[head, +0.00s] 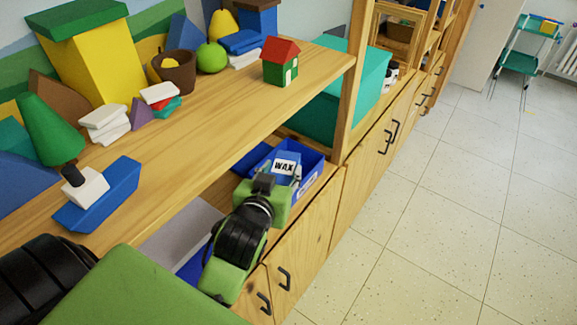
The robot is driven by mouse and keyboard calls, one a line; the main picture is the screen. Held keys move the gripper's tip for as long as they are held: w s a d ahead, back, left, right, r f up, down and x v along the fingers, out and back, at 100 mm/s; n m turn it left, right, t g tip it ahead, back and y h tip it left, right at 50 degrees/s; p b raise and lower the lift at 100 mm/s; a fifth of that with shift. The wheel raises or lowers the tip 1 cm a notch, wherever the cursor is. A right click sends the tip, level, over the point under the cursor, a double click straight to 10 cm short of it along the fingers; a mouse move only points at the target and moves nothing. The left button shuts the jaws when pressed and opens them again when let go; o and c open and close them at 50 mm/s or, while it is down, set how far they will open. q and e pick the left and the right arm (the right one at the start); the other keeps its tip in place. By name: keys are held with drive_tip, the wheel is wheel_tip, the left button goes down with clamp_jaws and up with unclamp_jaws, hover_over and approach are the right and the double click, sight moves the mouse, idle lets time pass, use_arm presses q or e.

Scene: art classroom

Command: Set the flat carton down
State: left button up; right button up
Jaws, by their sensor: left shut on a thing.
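A small blue carton with a white WAX label (285,167) is at the lower shelf level, just beyond my left gripper. It is the only carton I can pick out as the flat carton. My left gripper (277,184) reaches in from the lower left and is shut on this carton. The gripper hides the carton's near side, and I cannot tell whether its underside touches anything. My right gripper is not in view.
A blue bin (314,172) stands right beside the carton on the lower shelf. The upper wooden shelf (215,118) overhangs on the left, with a blue toy boat (100,198) and several blocks. A teal box (372,80) stands farther back. The tiled floor (430,210) is clear.

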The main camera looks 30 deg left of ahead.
sight(283, 156)
use_arm(q)
drive_tip(key=x, duration=0.3)
drive_tip(key=a+p+x, duration=0.1)
drive_tip(key=x, duration=0.2)
drive_tip(key=p+x, duration=0.1)
drive_tip(key=x, duration=0.2)
drive_tip(key=shift+s+a+r, duration=0.1)
drive_tip(key=shift+s+a, duration=0.05)
drive_tip(key=shift+a, duration=0.1)
drive_tip(key=w+f, duration=0.1)
drive_tip(key=f, duration=0.2)
drive_tip(key=w+a+f+p, duration=0.1)
drive_tip(key=w+f, duration=0.1)
drive_tip(key=f, duration=0.1)
drive_tip(key=w+a+f, duration=0.1)
drive_tip(key=f, duration=0.2)
drive_tip(key=shift+w+a+f+p, duration=0.1)
drive_tip(key=shift+w+p, duration=0.2)
drive_tip(key=shift+w, duration=0.05)
drive_tip(key=shift+f, duration=0.1)
drive_tip(key=shift+f, duration=0.1)
drive_tip(key=shift+f+b, duration=0.45)
drive_tip(key=shift+f, duration=0.1)
